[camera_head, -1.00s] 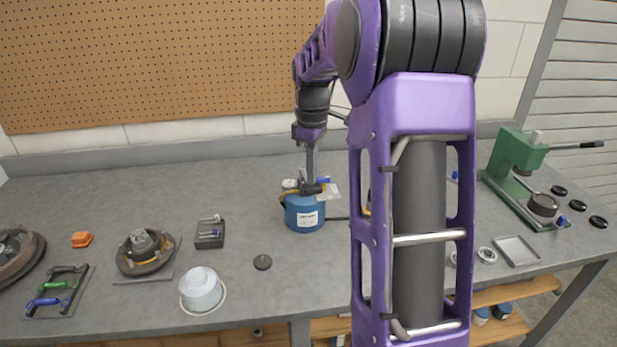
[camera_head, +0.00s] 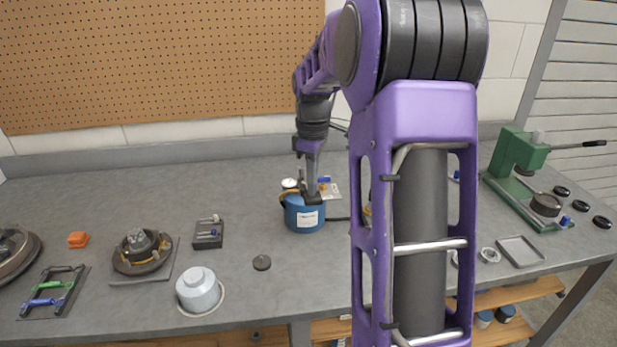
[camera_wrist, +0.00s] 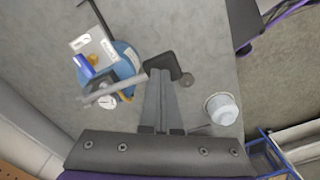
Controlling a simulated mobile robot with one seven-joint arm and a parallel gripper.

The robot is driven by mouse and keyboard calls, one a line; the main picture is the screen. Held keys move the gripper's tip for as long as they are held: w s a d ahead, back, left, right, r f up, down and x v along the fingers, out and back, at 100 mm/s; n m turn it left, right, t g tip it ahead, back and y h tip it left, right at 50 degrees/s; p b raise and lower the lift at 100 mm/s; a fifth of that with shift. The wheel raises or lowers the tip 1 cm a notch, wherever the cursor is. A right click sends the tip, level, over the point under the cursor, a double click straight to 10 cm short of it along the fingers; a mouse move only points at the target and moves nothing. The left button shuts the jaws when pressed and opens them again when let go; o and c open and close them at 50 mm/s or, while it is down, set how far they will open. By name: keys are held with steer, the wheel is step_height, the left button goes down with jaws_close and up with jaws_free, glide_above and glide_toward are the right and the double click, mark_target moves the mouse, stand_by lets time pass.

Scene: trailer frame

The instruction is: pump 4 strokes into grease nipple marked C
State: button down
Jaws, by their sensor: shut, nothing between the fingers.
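A blue grease pump can (camera_head: 305,222) with a white label stands on the bench. In the wrist view the can (camera_wrist: 124,62) lies left of my fingers, with a round gauge (camera_wrist: 107,102), a grey lever bar (camera_wrist: 98,93) and a white and blue piece (camera_wrist: 90,48) on top. My gripper (camera_head: 312,196) points down over the can's near side in the head view. Its fingers (camera_wrist: 163,76) are together and empty, beside the can. Whether they touch the lever I cannot tell. No nipple marked C is legible in either view.
A green press (camera_head: 520,170) and a grey tray (camera_head: 520,251) stand right. My arm hides part of the bench.

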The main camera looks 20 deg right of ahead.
steer(key=shift+s+f+b, duration=0.1)
steer(key=shift+f+b, duration=0.25)
steer(key=shift+f, duration=0.55)
steer(key=shift+f+b, duration=0.6)
steer(key=shift+f, duration=0.4)
steer(key=shift+w+r+p, duration=0.15)
steer(key=shift+r+p, duration=0.95)
steer(key=shift+r, duration=0.45)
steer(key=shift+w+r+p, duration=0.1)
steer(key=shift+r+p, duration=0.95)
steer(key=shift+r, duration=0.45)
step_height(320, 180, up, 6)
steer(key=shift+w, duration=0.2)
steer(key=shift+d, duration=0.1)
steer(key=shift+w, duration=0.1)
